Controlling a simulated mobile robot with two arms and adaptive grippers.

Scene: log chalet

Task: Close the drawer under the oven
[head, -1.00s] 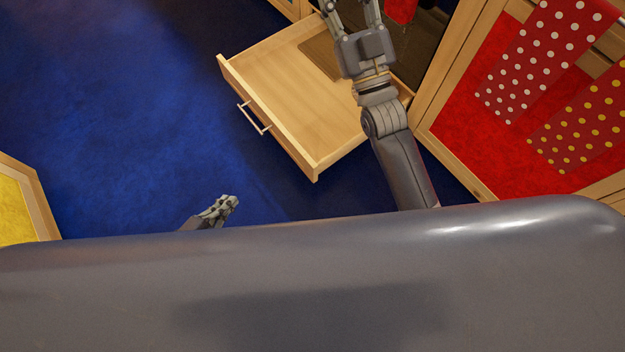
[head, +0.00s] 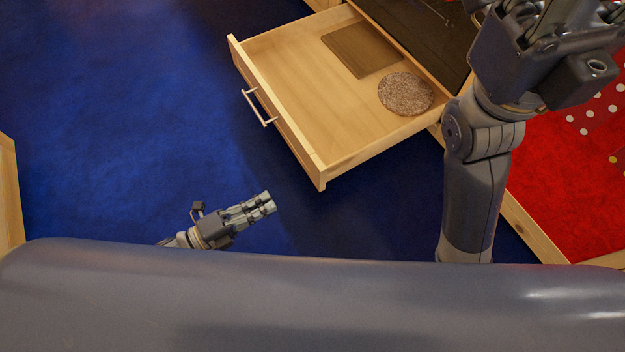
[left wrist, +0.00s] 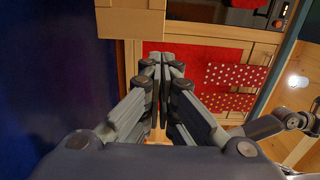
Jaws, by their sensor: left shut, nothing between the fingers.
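The drawer (head: 275,110) is light wood and stands pulled out below the dark oven front (head: 425,35) in the head view. Its metal handle (head: 258,106) is on the left side of its front panel. A brown board (head: 360,50) and a round speckled mat (head: 406,93) lie inside. My left gripper (head: 268,202) is shut and empty over the blue floor, below and left of the drawer's near corner, not touching it. Its closed fingers (left wrist: 163,62) show in the left wrist view. My right gripper (head: 545,20) is at the upper right, its fingertips cut off by the frame edge.
Red dotted cloths (left wrist: 230,85) hang before a red panel right of the drawer. A wooden edge (head: 10,195) stands at the far left. Blue floor (head: 120,110) is clear in front of the drawer.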

